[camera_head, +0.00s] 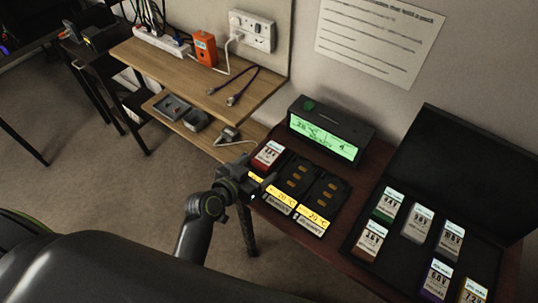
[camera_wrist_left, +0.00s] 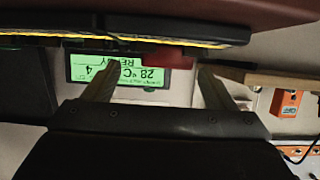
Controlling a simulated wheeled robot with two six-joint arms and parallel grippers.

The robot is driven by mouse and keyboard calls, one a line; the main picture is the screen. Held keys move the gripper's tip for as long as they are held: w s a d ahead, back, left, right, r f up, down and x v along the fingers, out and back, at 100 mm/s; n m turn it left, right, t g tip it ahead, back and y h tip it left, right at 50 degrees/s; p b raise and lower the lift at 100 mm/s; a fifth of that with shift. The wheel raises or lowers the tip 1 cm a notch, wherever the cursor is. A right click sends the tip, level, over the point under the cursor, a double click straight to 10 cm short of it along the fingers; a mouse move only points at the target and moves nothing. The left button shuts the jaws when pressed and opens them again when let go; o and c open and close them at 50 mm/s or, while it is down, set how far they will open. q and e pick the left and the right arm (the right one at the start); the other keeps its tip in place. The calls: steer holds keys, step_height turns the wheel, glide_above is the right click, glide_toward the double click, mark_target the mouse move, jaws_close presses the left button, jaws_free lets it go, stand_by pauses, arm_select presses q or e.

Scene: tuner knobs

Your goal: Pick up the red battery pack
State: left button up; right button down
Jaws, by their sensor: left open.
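My left gripper (camera_head: 250,180) is at the charger's front left edge, just below the red pack in the head view. In the left wrist view, which looks upside down, the gripper's two fingers (camera_wrist_left: 160,68) are spread apart. A blurred red patch of the pack (camera_wrist_left: 168,60) shows between and beyond them, under the charger's dark edge. I cannot tell whether the fingers touch it. My right gripper is not in view.
A display box (camera_head: 325,134) with a green screen stands behind the charger. A black case (camera_head: 407,248) with several labelled packs lies to the right. A wooden shelf (camera_head: 190,82) with an orange device (camera_head: 205,49) and cables is at the left.

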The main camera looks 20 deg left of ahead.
mark_target(264, 159)
arm_select(q)
steer(key=w, duration=0.2)
steer(key=w+f+p, duration=0.1)
steer(key=w, duration=0.1)
steer(key=shift+d, duration=0.3)
steer(key=shift+w+d+f, duration=0.15)
steer(key=shift+w+f, duration=0.05)
steer(key=shift+w, duration=0.25)
steer(key=c, duration=1.1)
